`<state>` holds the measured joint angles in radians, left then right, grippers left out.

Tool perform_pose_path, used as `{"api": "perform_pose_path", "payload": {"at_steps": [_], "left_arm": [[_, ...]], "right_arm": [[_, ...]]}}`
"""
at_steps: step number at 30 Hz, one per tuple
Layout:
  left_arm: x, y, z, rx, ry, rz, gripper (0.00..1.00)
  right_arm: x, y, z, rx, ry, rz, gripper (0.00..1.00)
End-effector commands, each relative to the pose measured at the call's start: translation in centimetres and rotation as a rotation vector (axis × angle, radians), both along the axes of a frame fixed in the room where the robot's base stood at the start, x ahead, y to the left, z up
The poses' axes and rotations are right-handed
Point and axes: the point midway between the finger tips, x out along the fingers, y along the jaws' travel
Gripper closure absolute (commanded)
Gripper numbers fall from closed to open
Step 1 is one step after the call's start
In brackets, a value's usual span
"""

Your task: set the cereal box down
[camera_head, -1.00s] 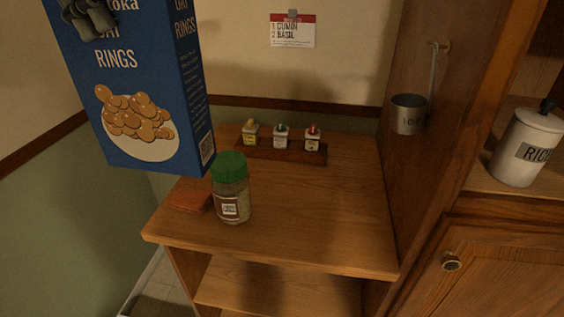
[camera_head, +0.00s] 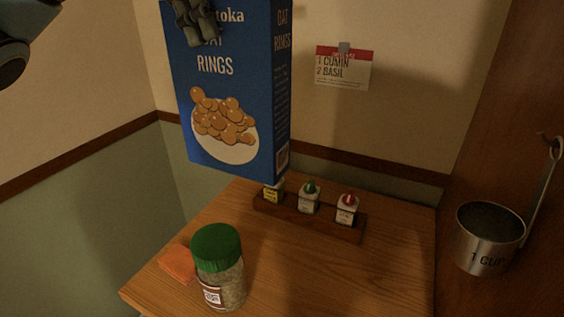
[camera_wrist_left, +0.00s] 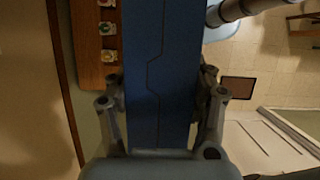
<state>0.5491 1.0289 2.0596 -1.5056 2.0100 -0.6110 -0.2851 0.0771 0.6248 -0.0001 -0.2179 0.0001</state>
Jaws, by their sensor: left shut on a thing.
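The blue cereal box (camera_head: 230,115), printed with oat rings, hangs upright in the air over the back left of the wooden counter (camera_head: 290,265). My left gripper (camera_head: 198,22) is shut on its upper part at the top edge of the head view. In the left wrist view the box's blue top (camera_wrist_left: 158,70) lies between the two fingers (camera_wrist_left: 160,110). The box's bottom hides part of the spice rack's left end in the head view. My right gripper does not show for certain in these frames.
A wooden rack (camera_head: 310,222) with three small spice containers stands along the counter's back. A green-lidded jar (camera_head: 219,268) and an orange sponge-like block (camera_head: 178,264) sit at the front left. A metal measuring cup (camera_head: 488,240) hangs at right. The counter's middle is clear.

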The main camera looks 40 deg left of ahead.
Motion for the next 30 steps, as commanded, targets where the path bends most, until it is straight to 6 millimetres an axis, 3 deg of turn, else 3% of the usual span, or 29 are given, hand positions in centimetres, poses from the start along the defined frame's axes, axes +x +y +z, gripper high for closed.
{"api": "perform_pose_path", "payload": {"at_steps": [3, 8, 20, 30], "left_arm": [[0.0, 0.0, -2.5, 0.000, 0.000, 0.000, 1.00], [0.0, 0.0, -6.0, 0.000, 0.000, 0.000, 1.00], [0.0, 0.0, -14.4, 0.001, 0.001, 0.000, 1.00], [-0.2, 0.0, -22.1, 0.001, 0.006, 0.000, 1.00]], "right_arm": [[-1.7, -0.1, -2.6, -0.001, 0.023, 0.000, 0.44], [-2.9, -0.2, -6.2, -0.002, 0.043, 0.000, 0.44], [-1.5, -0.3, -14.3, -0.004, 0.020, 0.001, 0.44], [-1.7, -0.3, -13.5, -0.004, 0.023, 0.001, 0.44]]}}
